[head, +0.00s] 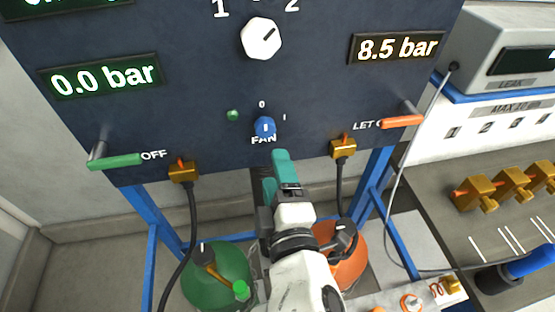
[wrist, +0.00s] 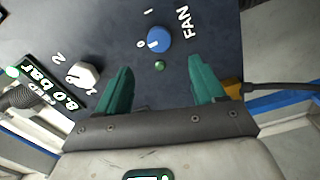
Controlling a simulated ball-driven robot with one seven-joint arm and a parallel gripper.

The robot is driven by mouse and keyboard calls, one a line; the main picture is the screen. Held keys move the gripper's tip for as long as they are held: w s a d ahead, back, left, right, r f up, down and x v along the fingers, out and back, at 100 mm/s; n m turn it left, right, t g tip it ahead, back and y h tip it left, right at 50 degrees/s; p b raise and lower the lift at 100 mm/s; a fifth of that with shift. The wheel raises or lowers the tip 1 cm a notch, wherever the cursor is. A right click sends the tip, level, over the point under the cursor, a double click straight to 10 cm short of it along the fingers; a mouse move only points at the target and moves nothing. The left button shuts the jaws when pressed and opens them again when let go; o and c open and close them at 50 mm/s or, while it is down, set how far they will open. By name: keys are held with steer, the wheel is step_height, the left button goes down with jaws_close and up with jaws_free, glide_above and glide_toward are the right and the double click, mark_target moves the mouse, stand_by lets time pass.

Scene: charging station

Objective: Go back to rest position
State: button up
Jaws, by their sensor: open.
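My gripper (head: 275,172) has teal fingers and is in front of the lower edge of the dark control panel (head: 190,110), just below the blue FAN knob (head: 265,127). In the wrist view my gripper (wrist: 165,90) is open, its two fingers apart with nothing between them. The blue knob (wrist: 159,40) lies beyond the fingertips there, with a small green light (wrist: 159,67) beside it. The knob appears apart from the fingers. In the head view the knob's mark points up, toward 0.
A green lever (head: 115,161) and an orange lever (head: 402,122) stick out from the panel. A white selector knob (head: 261,39) is higher up. Green (head: 222,275) and orange (head: 350,265) cylinders stand below. A bench with brass fittings (head: 475,195) is at the right, with a loose cable nearby.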

steer(key=shift+d, duration=0.1)
steer(key=s+d+f+m+g+h, duration=0.1)
steer(key=d+f+m+g+h, duration=0.15)
steer(key=d+f+m, duration=0.4)
steer(key=s+d+f+m+g+h, duration=0.2)
steer(key=d+f+g, duration=0.1)
steer(key=d, duration=0.6)
steer(key=s+d+f+m+g+h, duration=0.1)
steer(key=d+f+m+g+h, duration=0.1)
steer(key=d+f+m, duration=0.45)
steer(key=s+d+f+m+g, duration=0.1)
steer(key=s+d+f+g, duration=0.1)
steer(key=s, duration=0.4)
steer(key=s+d+f+m+g+y, duration=0.1)
steer(key=s+d+f+g, duration=0.2)
steer(key=s, duration=0.4)
steer(key=s+d+f+m+g, duration=0.2)
steer(key=s+d+f+g, duration=0.1)
steer(key=s, duration=0.4)
step_height(320, 180, down, 2)
steer(key=shift+f+g, duration=0.1)
steer(key=shift+g, duration=0.35)
